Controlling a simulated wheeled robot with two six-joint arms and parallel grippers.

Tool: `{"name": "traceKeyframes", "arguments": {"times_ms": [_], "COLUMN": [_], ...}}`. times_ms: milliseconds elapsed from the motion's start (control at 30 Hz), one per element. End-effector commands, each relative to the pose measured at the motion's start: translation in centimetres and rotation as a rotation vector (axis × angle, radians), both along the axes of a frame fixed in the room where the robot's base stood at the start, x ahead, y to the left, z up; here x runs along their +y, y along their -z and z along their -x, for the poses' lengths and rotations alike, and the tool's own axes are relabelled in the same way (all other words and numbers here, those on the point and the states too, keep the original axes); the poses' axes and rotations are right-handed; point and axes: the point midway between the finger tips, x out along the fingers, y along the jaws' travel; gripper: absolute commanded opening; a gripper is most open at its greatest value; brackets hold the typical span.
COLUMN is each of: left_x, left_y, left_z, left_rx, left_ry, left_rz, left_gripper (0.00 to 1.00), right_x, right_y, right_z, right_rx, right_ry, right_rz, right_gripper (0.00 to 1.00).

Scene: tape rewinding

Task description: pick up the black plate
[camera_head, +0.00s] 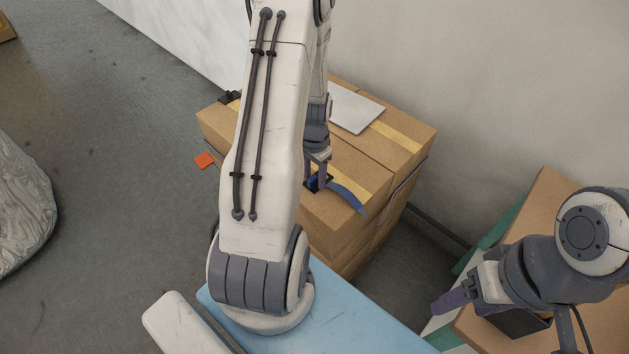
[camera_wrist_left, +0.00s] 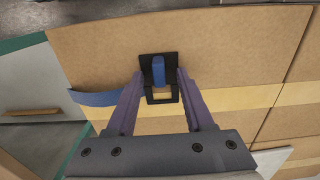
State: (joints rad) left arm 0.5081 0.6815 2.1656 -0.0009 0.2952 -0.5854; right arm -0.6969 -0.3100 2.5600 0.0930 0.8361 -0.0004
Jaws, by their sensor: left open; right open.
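The black plate (camera_wrist_left: 145,66) lies on a cardboard box top in the left wrist view, with a blue piece (camera_wrist_left: 158,70) on its middle and a rectangular opening at its near end. A small part of the plate (camera_head: 312,184) shows in the head view, partly hidden by my left gripper (camera_head: 318,172). In the left wrist view, my left gripper (camera_wrist_left: 161,76) is open, its fingertips on either side of the plate. I cannot tell whether they touch it. My right gripper (camera_head: 503,318) is open at the lower right of the head view, away from the plate.
A blue strip (camera_head: 348,196) lies curved beside the plate. The cardboard boxes (camera_head: 340,225) carry yellow tape and a pale sheet (camera_head: 355,108). A small dark object (camera_head: 229,97) sits at their far left edge. A dark open container (camera_head: 520,323) stands below my right gripper.

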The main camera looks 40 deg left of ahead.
Motion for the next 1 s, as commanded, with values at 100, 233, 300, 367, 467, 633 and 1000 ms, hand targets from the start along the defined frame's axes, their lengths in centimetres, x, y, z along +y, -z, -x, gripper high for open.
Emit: {"name": "traceKeyframes", "arguments": {"times_ms": [100, 233, 300, 367, 467, 633, 1000], "left_x": [0.0, 0.0, 0.0, 0.0, 0.0, 0.0, 0.1], "left_y": [0.0, 0.0, 0.0, 0.0, 0.0, -0.1, -3.7], "left_z": [0.0, 0.0, 0.0, 0.0, 0.0, 0.0, -0.2], "left_rx": [-0.001, -0.001, -0.001, -0.001, -0.001, -0.001, -0.007], "left_ry": [0.0, 0.0, 0.0, 0.0, 0.0, 0.0, 0.0], "left_rz": [-0.001, -0.001, -0.001, -0.001, -0.001, -0.001, -0.003], "left_gripper": [0.53, 0.3, 0.03, 0.0, 0.0, 0.0, 0.0], "right_x": [0.0, 0.0, 0.0, 0.0, 0.0, 0.0, 0.0], "right_y": [0.0, 0.0, 0.0, 0.0, 0.0, 0.0, -0.1], "right_z": [0.0, 0.0, 0.0, 0.0, 0.0, 0.0, 0.0], "right_rx": [0.0, 0.0, 0.0, 0.0, 0.0, 0.0, 0.0], "right_ry": [0.0, 0.0, 0.0, 0.0, 0.0, 0.0, 0.0], "right_rz": [0.0, 0.0, 0.0, 0.0, 0.0, 0.0, 0.0], "right_gripper": [0.68, 0.68, 0.68, 0.68, 0.68, 0.68, 0.68]}}
